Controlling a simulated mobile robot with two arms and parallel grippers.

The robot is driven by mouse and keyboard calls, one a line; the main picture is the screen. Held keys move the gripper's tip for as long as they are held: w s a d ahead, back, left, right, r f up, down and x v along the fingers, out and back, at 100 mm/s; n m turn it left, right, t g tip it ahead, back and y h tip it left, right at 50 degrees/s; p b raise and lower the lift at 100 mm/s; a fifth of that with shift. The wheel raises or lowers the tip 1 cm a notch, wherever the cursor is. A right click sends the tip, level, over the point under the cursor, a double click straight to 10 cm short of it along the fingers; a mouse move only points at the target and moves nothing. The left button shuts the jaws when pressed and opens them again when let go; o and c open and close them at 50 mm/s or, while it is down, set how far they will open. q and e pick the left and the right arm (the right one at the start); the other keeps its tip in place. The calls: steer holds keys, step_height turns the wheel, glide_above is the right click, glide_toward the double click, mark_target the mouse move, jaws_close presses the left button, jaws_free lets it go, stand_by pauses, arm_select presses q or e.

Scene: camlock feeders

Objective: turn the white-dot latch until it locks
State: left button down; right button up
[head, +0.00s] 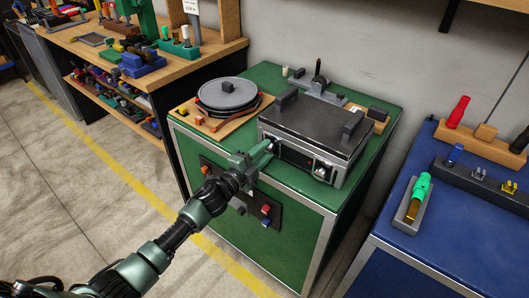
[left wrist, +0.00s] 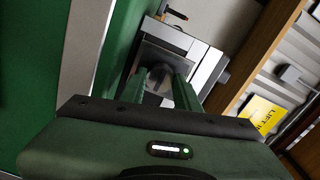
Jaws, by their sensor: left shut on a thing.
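A grey metal box with a dark lid (head: 310,128) sits on the green cabinet. Its front face carries a latch at the left end, mostly hidden by my gripper, and a bright latch (head: 322,171) at the right end. My left gripper (head: 266,152) is at the left end of that front face, shut on the left latch. In the left wrist view its fingers (left wrist: 166,88) close around a dark rounded knob (left wrist: 160,74) in front of a metal plate. I cannot make out a white dot on either latch. My right gripper is not in view.
A round dark lid (head: 228,94) on a wooden board stands left of the box. A panel with coloured knobs (head: 266,212) is on the cabinet front below my arm. A blue bench (head: 440,240) stands at the right, and a wooden workbench (head: 190,68) at the back left.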

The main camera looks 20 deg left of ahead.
arm_select(q)
steer(key=c, duration=1)
jaws_free()
steer(key=shift+c, duration=0.2)
steer(key=v, duration=0.7)
steer(key=shift+s, duration=0.4)
steer(key=shift+a, duration=0.1)
